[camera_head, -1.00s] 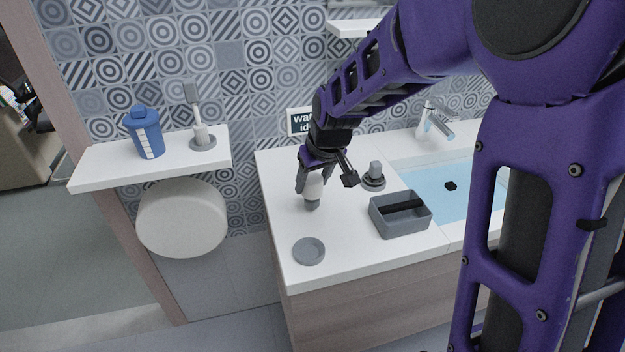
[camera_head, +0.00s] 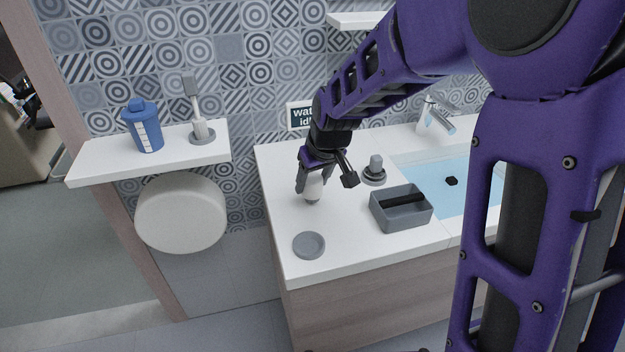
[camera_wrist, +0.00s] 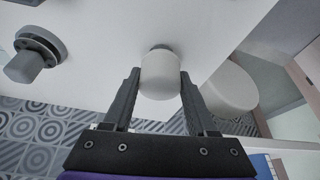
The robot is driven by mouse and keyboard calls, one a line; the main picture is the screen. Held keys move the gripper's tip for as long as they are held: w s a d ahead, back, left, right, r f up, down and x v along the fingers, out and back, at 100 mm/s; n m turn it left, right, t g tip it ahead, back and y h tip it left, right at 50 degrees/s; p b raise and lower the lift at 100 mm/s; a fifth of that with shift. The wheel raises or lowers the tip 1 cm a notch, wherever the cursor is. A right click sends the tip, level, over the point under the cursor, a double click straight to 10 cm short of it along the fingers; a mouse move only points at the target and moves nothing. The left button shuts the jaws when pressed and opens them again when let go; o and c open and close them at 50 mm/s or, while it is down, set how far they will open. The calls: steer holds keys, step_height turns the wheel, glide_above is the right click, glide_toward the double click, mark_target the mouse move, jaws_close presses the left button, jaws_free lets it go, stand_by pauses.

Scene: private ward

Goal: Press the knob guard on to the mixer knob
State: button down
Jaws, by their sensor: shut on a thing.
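My gripper (camera_head: 312,190) is shut on a white rounded cylinder, which I take as the knob guard; it shows clearly between the two fingers in the wrist view (camera_wrist: 161,76). A small grey piece (camera_wrist: 160,47) shows just beyond the guard's far end, low over the white counter. I cannot tell whether it is part of the guard or a knob under it. A grey knob on a round base (camera_head: 375,169) stands upright on the counter, right of my gripper and apart from it; it also shows at upper left in the wrist view (camera_wrist: 28,60).
A grey open box (camera_head: 402,222) sits right of my gripper, and a round grey dish (camera_head: 309,245) lies in front. The basin (camera_head: 440,190) and tap (camera_head: 436,112) are to the right. A shelf (camera_head: 105,172) at left holds a blue jar (camera_head: 145,130) and a stand (camera_head: 202,132).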

steer(key=shift+f, duration=0.2)
steer(key=shift+f, duration=1.05)
steer(key=shift+c, duration=0.6)
jaws_free()
steer(key=shift+r, duration=0.15)
steer(key=w+p+v, duration=0.1)
steer(key=p+v, duration=1)
steer(key=v, duration=1)
steer(key=shift+a+r, duration=0.3)
steer(key=shift+a, duration=0.1)
